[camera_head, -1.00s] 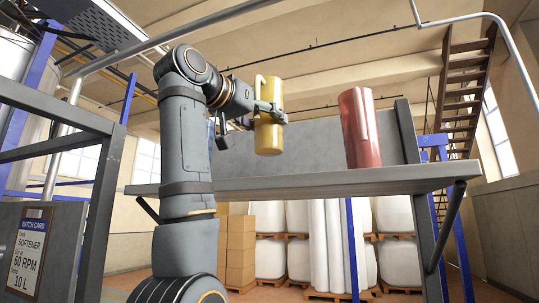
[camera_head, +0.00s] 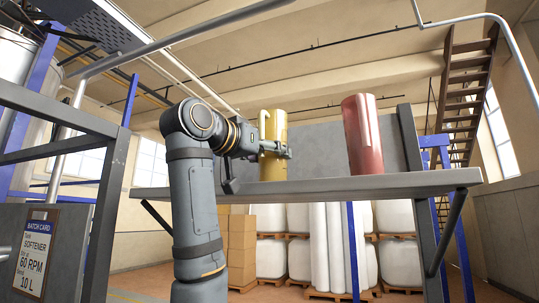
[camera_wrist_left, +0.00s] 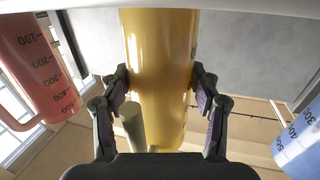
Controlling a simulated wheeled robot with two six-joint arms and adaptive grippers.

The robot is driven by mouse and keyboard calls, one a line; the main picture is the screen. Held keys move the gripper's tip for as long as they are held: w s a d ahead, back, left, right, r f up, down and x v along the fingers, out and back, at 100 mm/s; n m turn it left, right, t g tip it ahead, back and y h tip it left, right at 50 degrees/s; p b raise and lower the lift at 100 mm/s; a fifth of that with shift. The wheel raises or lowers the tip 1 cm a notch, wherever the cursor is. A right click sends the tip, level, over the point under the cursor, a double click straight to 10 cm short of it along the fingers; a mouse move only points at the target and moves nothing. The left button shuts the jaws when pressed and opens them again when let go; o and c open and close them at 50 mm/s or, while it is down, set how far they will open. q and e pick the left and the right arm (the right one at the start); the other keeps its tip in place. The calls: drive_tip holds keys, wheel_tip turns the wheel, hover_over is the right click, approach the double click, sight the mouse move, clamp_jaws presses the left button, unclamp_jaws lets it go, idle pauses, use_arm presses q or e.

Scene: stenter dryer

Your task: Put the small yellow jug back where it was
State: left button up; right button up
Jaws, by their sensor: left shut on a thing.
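The small yellow jug (camera_head: 274,170) is upright at the shelf (camera_head: 330,188), left of the red jug. Its lower end meets the line of the shelf's front edge in the head view; I cannot tell whether it touches the shelf. My left gripper (camera_head: 283,150) is shut around its middle. In the left wrist view the yellow jug (camera_wrist_left: 160,50) fills the space between the fingers (camera_wrist_left: 160,98), with its handle (camera_wrist_left: 134,128) towards me. My right gripper is not in view.
A red jug (camera_head: 362,135) stands on the shelf to the right, with a gap between. A pale blue marked jug (camera_wrist_left: 302,140) shows at the right of the left wrist view. A grey panel (camera_head: 325,145) rises behind the shelf. A metal frame (camera_head: 105,190) stands left of my arm.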

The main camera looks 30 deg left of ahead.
use_arm(q)
drive_tip(key=o, duration=1)
drive_tip(key=shift+s+d+f, duration=0.1)
drive_tip(key=shift+f, duration=0.05)
drive_tip(key=o, duration=0.5)
drive_tip(key=shift+w, duration=0.2)
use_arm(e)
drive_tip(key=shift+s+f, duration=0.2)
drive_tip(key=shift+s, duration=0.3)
use_arm(q)
drive_tip(key=shift+s, duration=0.35)
drive_tip(key=s+b, duration=0.2)
drive_tip(key=s, duration=0.3)
drive_tip(key=s+b, duration=0.3)
drive_tip(key=s, duration=0.3)
drive_tip(key=shift+s+r, duration=0.2)
drive_tip(key=shift+s, duration=0.05)
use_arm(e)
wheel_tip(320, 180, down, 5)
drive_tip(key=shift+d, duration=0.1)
